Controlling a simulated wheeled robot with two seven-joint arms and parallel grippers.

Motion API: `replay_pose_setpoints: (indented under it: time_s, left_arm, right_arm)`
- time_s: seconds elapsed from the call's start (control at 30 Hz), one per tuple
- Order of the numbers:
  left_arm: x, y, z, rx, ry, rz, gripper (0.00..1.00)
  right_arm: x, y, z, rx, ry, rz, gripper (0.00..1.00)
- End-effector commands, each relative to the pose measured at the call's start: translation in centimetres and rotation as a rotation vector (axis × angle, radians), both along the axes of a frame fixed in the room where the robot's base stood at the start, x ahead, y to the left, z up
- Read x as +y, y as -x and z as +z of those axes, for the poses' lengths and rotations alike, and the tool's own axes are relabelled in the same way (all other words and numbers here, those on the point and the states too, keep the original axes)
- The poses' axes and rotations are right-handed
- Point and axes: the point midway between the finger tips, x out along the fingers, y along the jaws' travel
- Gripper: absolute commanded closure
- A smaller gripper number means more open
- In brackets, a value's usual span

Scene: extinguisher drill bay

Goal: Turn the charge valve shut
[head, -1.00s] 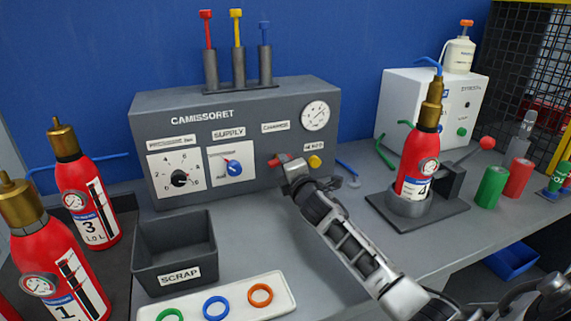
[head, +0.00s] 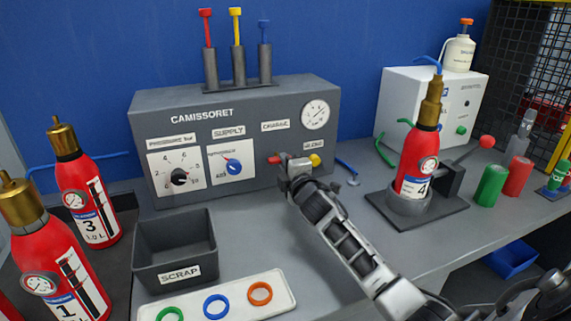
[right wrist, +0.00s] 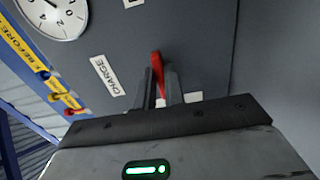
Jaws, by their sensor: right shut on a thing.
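The charge valve has a red lever (head: 274,160) on the grey CAMISSORET panel (head: 250,188), below the CHARGE label (head: 275,126). My right gripper (head: 288,160) is at the lever, reaching in from the lower right. In the right wrist view the red lever (right wrist: 157,72) stands between the two fingers of the gripper (right wrist: 162,88), which are shut on it. The fingers and gripper body hide part of the lever and its base. The round gauge (head: 315,115) sits above right of the valve. My left gripper is not in view.
A yellow knob (head: 314,160) is close to the right of the gripper. The blue supply knob (head: 234,168) is to the left. Extinguisher 4 (head: 418,160) stands in a holder at right. A scrap bin (head: 175,275) and a ring tray (head: 284,299) are in front.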

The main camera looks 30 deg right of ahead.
Motion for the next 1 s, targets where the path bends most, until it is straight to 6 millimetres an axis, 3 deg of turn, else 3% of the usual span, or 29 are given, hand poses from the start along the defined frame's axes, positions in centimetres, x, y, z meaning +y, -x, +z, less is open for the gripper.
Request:
replay_pose_setpoints:
  time_s: [0.03,0.1,0.37,0.53,0.67,1.0]
  left_arm:
    - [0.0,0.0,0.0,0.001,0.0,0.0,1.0]
    - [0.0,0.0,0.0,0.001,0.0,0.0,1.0]
    - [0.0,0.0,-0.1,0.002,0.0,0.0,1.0]
    - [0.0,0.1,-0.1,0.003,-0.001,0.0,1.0]
    - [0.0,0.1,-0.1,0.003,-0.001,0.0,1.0]
    - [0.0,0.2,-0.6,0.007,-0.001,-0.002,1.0]
  right_arm:
    - [0.1,0.0,-0.2,0.002,-0.006,0.001,0.84]
    - [0.1,0.0,-0.2,0.002,-0.005,0.001,0.67]
    - [0.0,0.0,-0.1,0.001,-0.002,0.0,0.67]
    - [0.3,1.1,-0.2,0.003,-0.001,0.0,0.67]
    - [0.9,3.4,-0.3,0.004,-0.002,0.002,0.67]
    - [2.8,11.3,-0.3,0.003,-0.003,0.002,0.67]
